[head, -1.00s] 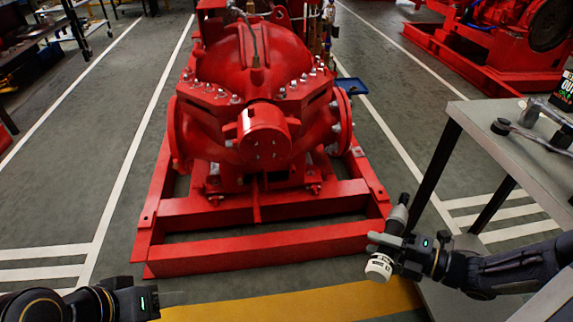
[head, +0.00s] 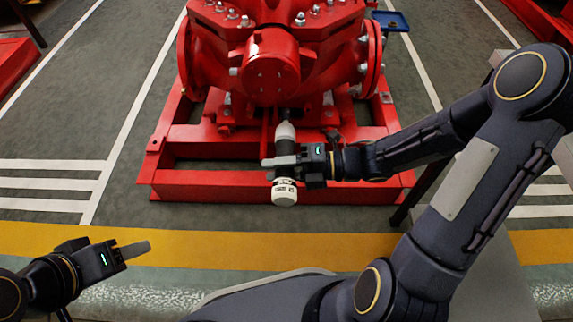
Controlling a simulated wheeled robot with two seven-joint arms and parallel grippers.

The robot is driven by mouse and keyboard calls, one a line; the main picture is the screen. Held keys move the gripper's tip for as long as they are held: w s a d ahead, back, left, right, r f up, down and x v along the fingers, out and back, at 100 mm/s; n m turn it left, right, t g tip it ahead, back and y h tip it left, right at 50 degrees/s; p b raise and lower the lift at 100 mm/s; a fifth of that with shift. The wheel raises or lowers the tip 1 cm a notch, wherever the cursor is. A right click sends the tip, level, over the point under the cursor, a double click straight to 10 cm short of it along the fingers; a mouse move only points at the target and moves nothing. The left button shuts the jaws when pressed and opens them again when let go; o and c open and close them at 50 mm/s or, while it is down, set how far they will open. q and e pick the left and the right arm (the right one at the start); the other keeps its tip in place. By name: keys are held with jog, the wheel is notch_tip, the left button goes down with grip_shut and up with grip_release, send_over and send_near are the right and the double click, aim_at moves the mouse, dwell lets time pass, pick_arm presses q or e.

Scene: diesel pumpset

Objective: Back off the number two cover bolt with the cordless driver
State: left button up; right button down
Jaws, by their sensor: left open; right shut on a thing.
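The red pump (head: 270,75) stands ahead on its red base frame (head: 225,187). Several cover bolts (head: 300,18) show along its flange at the top edge of the head view; I cannot tell which is number two. My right gripper (head: 285,162) is shut on the grey and white cordless driver (head: 284,192). The driver is in front of the pump's lower middle, its dark nose pointing away from me, up the picture. In the picture its tip overlaps the pump's underside; I cannot tell whether they touch. My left gripper (head: 132,250) is open and empty at lower left.
A blue tray (head: 391,20) lies beyond the pump on the right. A grey table is partly hidden behind my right arm. Other red equipment shows at the top left and top right corners. A yellow floor stripe (head: 200,240) and open floor lie in front of the frame.

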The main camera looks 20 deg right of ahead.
aim_at(279, 150)
jog(key=shift+w+d, duration=0.25)
jog(key=shift+w, duration=0.5)
jog(key=shift+w+d, duration=0.2)
jog(key=shift+w, duration=0.5)
jog(key=shift+w+d, duration=0.25)
jog(key=shift+w, duration=0.5)
jog(key=shift+b, duration=0.3)
jog(key=shift+w+d, duration=0.1)
jog(key=shift+w, duration=0.25)
jog(key=shift+s, duration=0.2)
jog(key=shift+w+d+r, duration=0.1)
jog(key=shift+w+d, duration=0.05)
jog(key=shift+w, duration=0.25)
dwell(1.7)
jog(key=shift+s+b, duration=0.15)
jog(key=shift+b, duration=0.25)
dwell(0.9)
jog(key=shift+s, duration=0.15)
